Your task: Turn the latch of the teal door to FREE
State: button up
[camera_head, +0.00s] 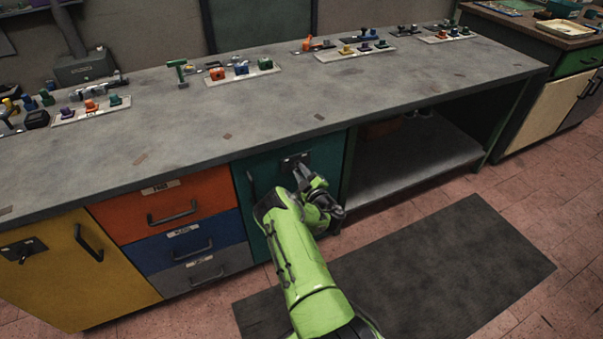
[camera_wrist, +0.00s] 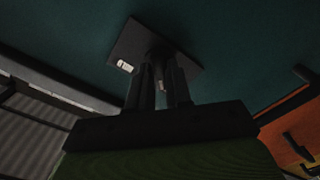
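The teal door (camera_head: 262,180) is under the bench, right of the coloured drawers, and looks closed. Its latch plate (camera_head: 296,161) is dark and sits near the door's top. In the wrist view the latch plate (camera_wrist: 138,42) appears tilted, with a small white label (camera_wrist: 125,66) whose word I cannot read. My gripper (camera_head: 306,178) is right at the latch. In the wrist view my gripper's two dark fingers (camera_wrist: 162,78) reach the middle of the plate with a narrow gap between them. The latch's turning part is mostly hidden by the fingers, so its setting and any grip are unclear.
A yellow door (camera_head: 62,275) with its own latch (camera_head: 24,250) is at the left. Orange (camera_head: 165,207), blue and grey drawers are beside the teal door. An open bay (camera_head: 410,160) lies right of it. A dark mat (camera_head: 430,270) covers the floor.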

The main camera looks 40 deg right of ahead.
jog(key=o, duration=0.3)
jog(key=p+v, duration=1.3)
jog(key=v, duration=0.2)
jog(key=shift+s+a, duration=0.2)
jog(key=shift+s, duration=0.15)
